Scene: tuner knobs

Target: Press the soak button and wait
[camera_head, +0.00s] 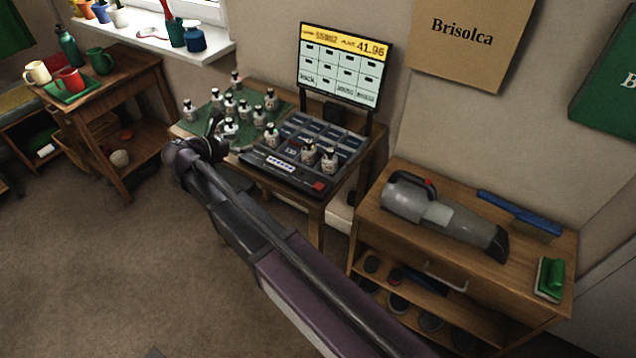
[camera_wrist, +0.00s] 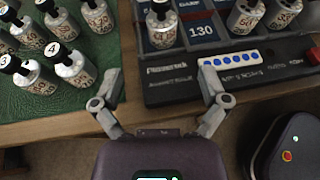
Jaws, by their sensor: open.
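A dark console (camera_head: 285,173) with a grid of compartments stands on a small wooden table. Its front panel holds a white strip with blue dots (camera_wrist: 230,58) and a red button (camera_wrist: 314,55) at the right, which also shows in the head view (camera_head: 319,187). Panel lettering is too small to read, so I cannot tell which control is the soak button. My gripper (camera_wrist: 162,82) is open and empty, at the table's front edge with its right finger near the panel's left part. In the head view my gripper (camera_head: 214,140) is partly hidden by my arm.
White bottles with black caps (camera_wrist: 70,67) crowd the green mat (camera_wrist: 25,105) at left; a few stand in the console (camera_wrist: 162,22). A screen (camera_head: 343,64) rises behind. A vacuum (camera_head: 440,209) lies on the right cabinet. Open floor lies in front.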

